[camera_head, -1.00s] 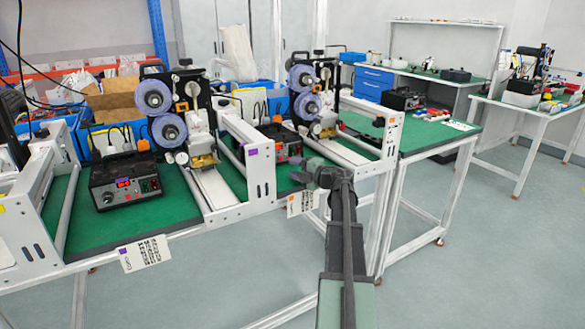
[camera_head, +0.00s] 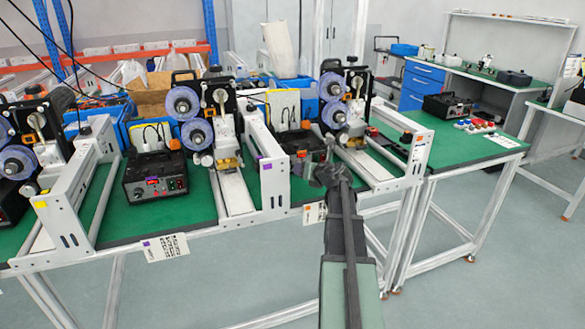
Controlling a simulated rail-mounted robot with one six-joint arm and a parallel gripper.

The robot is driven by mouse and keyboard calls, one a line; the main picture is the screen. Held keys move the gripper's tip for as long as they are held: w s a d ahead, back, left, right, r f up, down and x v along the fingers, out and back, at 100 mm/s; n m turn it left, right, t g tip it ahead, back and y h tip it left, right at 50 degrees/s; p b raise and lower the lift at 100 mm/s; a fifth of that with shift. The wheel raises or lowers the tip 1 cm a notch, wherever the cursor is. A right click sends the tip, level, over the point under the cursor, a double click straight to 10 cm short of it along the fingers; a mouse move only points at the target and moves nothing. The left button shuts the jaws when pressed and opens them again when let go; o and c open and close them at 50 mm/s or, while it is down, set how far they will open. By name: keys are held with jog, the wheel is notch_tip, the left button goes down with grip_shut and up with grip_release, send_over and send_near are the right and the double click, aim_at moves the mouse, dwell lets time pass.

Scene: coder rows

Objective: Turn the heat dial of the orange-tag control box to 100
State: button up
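The orange tag (camera_head: 420,138) is on the white end frame at the right of the near bench. A card (camera_head: 314,212) hangs at the bench's front edge below that bay. A black control box (camera_head: 293,142) with a red display stands in this bay. The purple-tag frame and my arm hide much of it; I cannot make out its heat dial or reading. My gripper (camera_head: 324,170) is at the end of my dark arm, in front of this bay. It appears near the box in the picture, but the gap and its fingers are unclear.
A second black control box (camera_head: 155,175) stands in the bay left of the purple-tag frame (camera_head: 272,175). Machines with blue-purple reels (camera_head: 197,134) stand between white rails. Another black box (camera_head: 447,105) sits on the green bench at right. The floor in front is clear.

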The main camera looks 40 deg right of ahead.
aim_at(291, 167)
jog(key=b+x, duration=0.3)
jog(key=x, duration=0.6)
jog(key=shift+w+f, duration=0.15)
jog(key=shift+w, duration=0.15)
jog(key=c, duration=0.9)
jog(key=shift+d+f+m+b, duration=0.1)
jog(key=shift+m+b, duration=0.2)
jog(key=shift+m+t+y, duration=0.3)
jog(key=shift+m, duration=0.1)
jog(key=o, duration=0.9)
jog(key=shift+s+r, duration=0.1)
jog(key=shift+r, duration=0.1)
